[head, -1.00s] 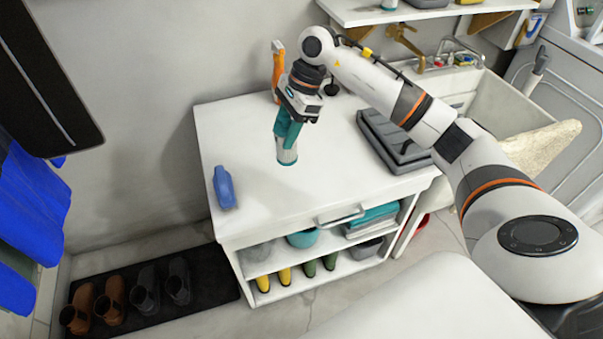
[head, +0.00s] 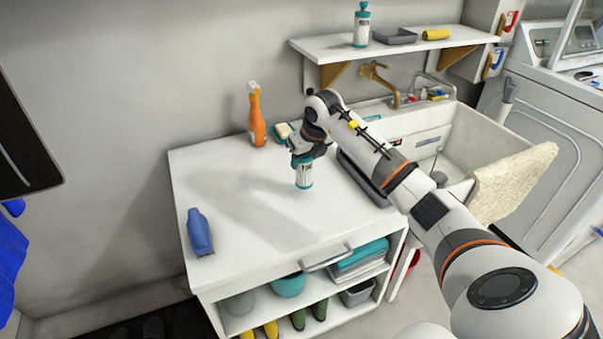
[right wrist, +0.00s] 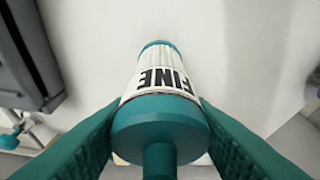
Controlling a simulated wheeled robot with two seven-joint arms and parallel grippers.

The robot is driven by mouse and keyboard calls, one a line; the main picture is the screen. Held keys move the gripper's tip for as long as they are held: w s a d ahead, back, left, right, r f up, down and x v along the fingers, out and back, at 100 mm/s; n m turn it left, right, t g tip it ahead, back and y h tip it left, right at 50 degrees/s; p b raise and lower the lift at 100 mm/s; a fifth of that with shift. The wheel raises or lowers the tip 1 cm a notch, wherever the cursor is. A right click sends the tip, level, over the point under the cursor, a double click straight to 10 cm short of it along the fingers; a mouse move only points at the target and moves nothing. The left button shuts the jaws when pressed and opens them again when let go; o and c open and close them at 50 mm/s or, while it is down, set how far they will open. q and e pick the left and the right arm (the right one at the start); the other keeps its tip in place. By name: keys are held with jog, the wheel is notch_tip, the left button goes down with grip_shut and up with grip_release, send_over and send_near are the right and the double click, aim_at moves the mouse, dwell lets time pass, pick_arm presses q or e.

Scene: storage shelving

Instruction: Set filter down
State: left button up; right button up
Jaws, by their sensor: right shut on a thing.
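The filter (head: 304,176) is a white and teal cylinder in the head view, upright over the white cabinet top (head: 245,215). In the right wrist view the filter (right wrist: 161,80) shows the word FINE and a teal cap. My right gripper (head: 304,158) is shut on its upper end, with teal fingers (right wrist: 160,150) on both sides of it. The filter's lower end is at or just above the cabinet top; I cannot tell if it touches. My left gripper is not in view.
A blue bottle (head: 199,232) lies at the left of the cabinet top. An orange spray bottle (head: 257,118) stands at the back. A dark grey tray (head: 362,181) lies right of the filter. A similar teal-capped bottle (head: 361,27) stands on the wall shelf (head: 420,46).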

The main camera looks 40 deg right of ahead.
aim_at(304, 169)
jog(key=shift+f, duration=2)
jog(key=shift+f, duration=0.1)
jog(key=o, duration=1.1)
jog(key=shift+c, duration=0.2)
jog(key=shift+r, duration=0.25)
jog(key=v, duration=1.1)
jog(key=shift+s+r, duration=0.25)
jog(key=shift+r, duration=0.1)
